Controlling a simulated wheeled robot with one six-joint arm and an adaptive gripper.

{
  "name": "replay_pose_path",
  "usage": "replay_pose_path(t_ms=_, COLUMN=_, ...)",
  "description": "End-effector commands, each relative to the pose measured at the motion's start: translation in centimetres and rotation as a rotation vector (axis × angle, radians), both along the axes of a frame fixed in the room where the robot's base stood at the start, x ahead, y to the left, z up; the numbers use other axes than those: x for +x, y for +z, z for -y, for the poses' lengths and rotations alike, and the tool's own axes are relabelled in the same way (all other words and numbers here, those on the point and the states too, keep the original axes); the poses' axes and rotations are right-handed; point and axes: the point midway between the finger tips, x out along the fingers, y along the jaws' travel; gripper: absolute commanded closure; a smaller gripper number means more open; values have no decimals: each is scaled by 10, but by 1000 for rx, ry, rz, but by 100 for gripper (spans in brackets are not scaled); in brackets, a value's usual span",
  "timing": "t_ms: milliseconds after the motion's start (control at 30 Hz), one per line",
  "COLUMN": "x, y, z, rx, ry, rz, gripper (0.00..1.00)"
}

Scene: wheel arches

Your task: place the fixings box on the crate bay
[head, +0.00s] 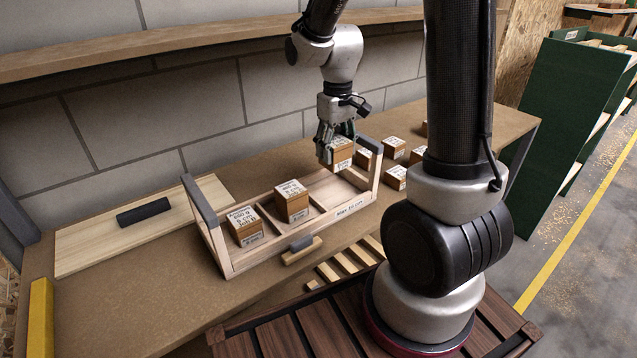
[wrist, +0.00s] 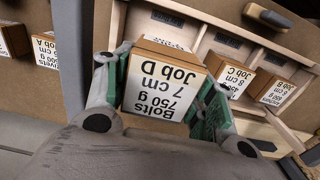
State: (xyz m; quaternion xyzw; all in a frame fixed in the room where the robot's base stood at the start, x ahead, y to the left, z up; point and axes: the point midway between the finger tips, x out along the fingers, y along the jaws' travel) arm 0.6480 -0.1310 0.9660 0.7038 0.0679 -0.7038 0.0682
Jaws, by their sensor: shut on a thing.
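My gripper (head: 338,138) is shut on a cardboard fixings box (head: 341,157), and its green-padded fingers grip opposite sides. In the wrist view the held box (wrist: 163,83) reads Bolts, 750 g, 7 cm, Job D. The pale wooden crate (head: 330,220) stands on the bench and has three bays. Its left and middle bays each hold a box, one at left (head: 245,227) and one in the middle (head: 291,201). The right bay (head: 327,191) looks empty, and the held box is above its far right part. I cannot tell the exact gap below the box.
Several similar boxes (head: 394,147) stand on the bench right of the crate. Grey-topped end posts (head: 200,205) rise at both crate ends. A board with a dark roll (head: 143,212) lies left. A wooden-handled tool (head: 301,250) lies in front. A shelf (head: 200,48) runs along the wall.

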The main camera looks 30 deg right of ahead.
Motion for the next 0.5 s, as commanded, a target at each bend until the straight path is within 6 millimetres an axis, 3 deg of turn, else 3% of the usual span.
replay_pose_path(t_ms=300, x=-1, y=-46, z=0, rx=-1, ry=0, rz=-4, gripper=96)
replay_pose_path(t_ms=500, x=0, y=-65, z=0, rx=0, ry=0, rz=-1, gripper=96)
